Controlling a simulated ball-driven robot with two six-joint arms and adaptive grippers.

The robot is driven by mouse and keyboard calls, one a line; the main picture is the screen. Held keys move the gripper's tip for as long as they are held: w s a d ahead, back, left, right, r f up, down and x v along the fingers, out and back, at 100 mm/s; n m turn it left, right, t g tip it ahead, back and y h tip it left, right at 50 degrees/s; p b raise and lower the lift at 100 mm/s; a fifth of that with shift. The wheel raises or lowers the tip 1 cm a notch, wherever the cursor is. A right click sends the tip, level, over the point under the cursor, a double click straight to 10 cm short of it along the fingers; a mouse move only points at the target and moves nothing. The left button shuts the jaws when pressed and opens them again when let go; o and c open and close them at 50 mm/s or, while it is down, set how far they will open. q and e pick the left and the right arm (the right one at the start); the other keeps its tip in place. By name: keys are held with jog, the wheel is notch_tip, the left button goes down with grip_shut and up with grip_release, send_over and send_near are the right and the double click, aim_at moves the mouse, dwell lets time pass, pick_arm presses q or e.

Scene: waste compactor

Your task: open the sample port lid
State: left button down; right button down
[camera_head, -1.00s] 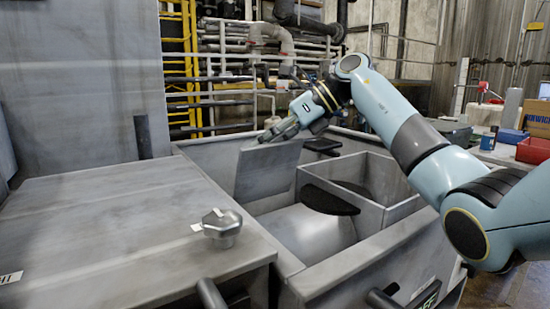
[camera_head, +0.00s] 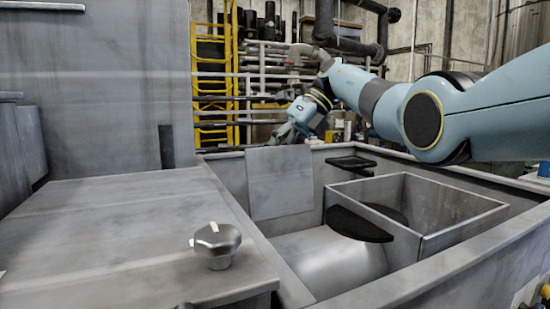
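A flat grey metal plate (camera_head: 280,182), which looks like the sample port lid, stands nearly upright near the far wall of the open bin (camera_head: 450,277). The bin interior below it is uncovered. My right gripper (camera_head: 284,133) is at the plate's top edge, its fingers pointing down and left. Whether it touches the plate, and whether its fingers are open or shut, I cannot tell at this size. My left gripper is not in view.
A grey cover (camera_head: 105,235) with a faceted silver knob (camera_head: 217,245) lies at the left. An open square box (camera_head: 462,232) and black rounded flaps (camera_head: 360,224) are inside the bin. A yellow ladder (camera_head: 215,85) and pipes stand behind.

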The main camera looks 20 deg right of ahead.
jog(key=shift+d+f, duration=0.15)
jog(key=shift+d, duration=0.15)
jog(key=c, duration=1.3)
grip_release()
jog(key=shift+d, duration=0.1)
jog(key=shift+o, duration=1.4)
jog(key=shift+d, duration=0.2)
jog(key=shift+a, duration=0.2)
jog(key=v, duration=1.2)
